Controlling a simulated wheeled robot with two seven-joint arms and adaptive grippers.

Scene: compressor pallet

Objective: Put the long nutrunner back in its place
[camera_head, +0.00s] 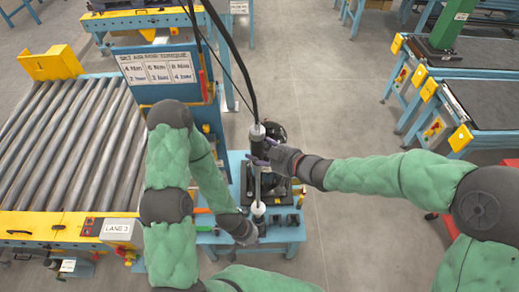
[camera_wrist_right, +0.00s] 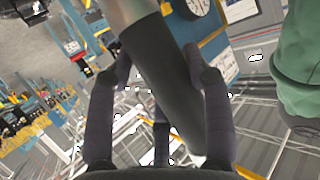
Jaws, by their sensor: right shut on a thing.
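The long nutrunner (camera_head: 257,185) stands roughly upright at the small blue table, with a dark upper body, a thin pale shaft and a white-and-dark lower end. A thick black cable runs up from its top. My right gripper (camera_head: 268,152) is shut around its upper dark body. My left gripper (camera_head: 256,224) is low, beside the tool's lower end. Its fingers are too small and hidden to tell open from shut, or whether they touch the tool.
The blue table (camera_head: 285,233) holds a dark fixture (camera_head: 281,190) and dark sockets at its front. A blue board with a torque sign (camera_head: 158,68) stands behind my left arm. A roller conveyor (camera_head: 60,140) fills the left. Open floor (camera_head: 345,220) lies right of the table.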

